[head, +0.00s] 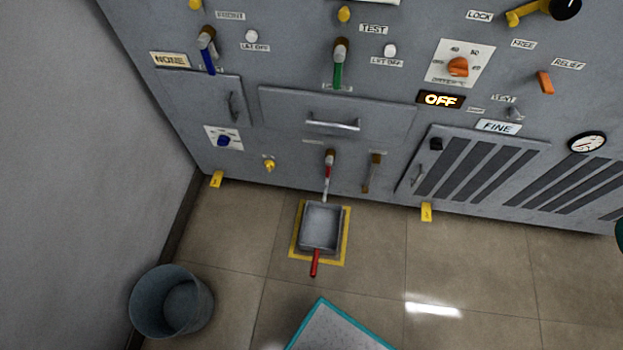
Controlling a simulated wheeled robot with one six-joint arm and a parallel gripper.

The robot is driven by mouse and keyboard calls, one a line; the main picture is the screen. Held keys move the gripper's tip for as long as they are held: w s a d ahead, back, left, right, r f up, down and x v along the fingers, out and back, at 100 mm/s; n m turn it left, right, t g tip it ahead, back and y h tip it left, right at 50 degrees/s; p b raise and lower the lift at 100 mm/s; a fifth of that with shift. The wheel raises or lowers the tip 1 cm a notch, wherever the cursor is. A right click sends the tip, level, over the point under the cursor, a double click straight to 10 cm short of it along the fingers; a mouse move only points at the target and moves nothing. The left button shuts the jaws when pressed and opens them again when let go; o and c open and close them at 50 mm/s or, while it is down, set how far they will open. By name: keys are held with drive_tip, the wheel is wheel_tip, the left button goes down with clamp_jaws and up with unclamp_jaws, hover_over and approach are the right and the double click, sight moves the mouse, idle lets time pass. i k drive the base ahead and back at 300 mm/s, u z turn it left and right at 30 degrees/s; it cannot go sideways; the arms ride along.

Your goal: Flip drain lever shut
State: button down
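A short lever with a brown top and a red and pale lower part (327,172) hangs low on the grey cabinet front, just above the pan. A similar brown lever (373,173) hangs to its right. The small labels above them are too blurred to read, so I cannot tell which is the drain lever. A grey square pan (321,226) with a red handle (315,263) sits on the floor inside a yellow outline, below the red lever. My gripper is not in view.
A grey bucket (171,302) stands at the lower left by the wall. A teal-edged grey panel (338,329) fills the bottom middle. Yellow tags (217,180) mark the cabinet foot. A drawer (333,124), a louvred door (480,170) and several knobs are above. Floor right of the pan is clear.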

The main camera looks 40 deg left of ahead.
sight(329, 161)
drive_tip(key=u, duration=2.15)
drive_tip(key=k, duration=0.7)
drive_tip(key=z, duration=0.75)
drive_tip(key=i, duration=0.95)
drive_tip(key=u, duration=0.05)
